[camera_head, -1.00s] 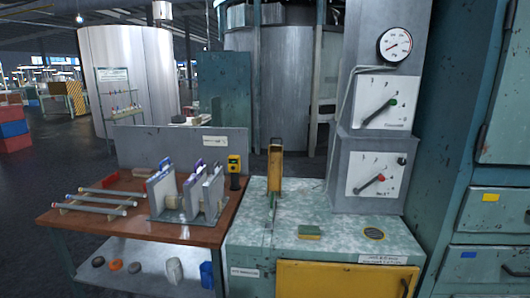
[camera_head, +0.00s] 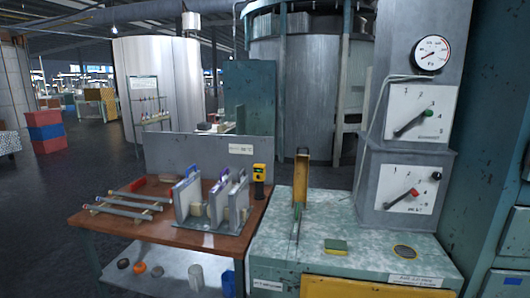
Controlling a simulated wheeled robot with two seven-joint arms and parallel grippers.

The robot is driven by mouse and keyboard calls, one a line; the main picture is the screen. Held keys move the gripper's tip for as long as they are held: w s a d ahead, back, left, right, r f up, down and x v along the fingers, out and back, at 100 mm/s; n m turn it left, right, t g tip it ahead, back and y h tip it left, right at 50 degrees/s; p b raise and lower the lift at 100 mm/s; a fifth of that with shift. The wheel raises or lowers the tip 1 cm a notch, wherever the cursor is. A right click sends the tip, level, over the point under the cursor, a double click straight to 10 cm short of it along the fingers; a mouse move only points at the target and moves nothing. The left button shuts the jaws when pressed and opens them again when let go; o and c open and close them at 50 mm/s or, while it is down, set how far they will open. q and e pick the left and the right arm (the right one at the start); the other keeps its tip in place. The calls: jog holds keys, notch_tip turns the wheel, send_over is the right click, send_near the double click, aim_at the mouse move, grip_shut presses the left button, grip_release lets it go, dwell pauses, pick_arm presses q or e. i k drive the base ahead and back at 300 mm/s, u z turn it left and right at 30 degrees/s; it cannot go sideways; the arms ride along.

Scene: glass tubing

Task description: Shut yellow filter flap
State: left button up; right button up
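A narrow yellow flap (camera_head: 301,180) stands upright on the top of the speckled green-grey cabinet (camera_head: 370,235), near its left side. A dark slot or rail runs forward from its foot. A second yellow panel (camera_head: 350,289) is on the cabinet's front, cut off by the bottom edge of the picture. I cannot tell from its look which of the two yellow parts is the filter flap. Neither of my grippers is in view.
A green-and-yellow pad (camera_head: 335,247) and a round grille (camera_head: 404,251) are on the cabinet top. A grey column with dials (camera_head: 410,115) rises behind. A brown table (camera_head: 150,232) with glass tubes (camera_head: 125,207) and racks stands left. Teal drawers (camera_head: 508,240) stand right.

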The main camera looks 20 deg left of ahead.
aim_at(301, 161)
jog(key=u, duration=0.5)
jog(key=i, duration=1.45)
jog(key=z, duration=0.65)
jog(key=k, duration=0.1)
jog(key=u, duration=0.35)
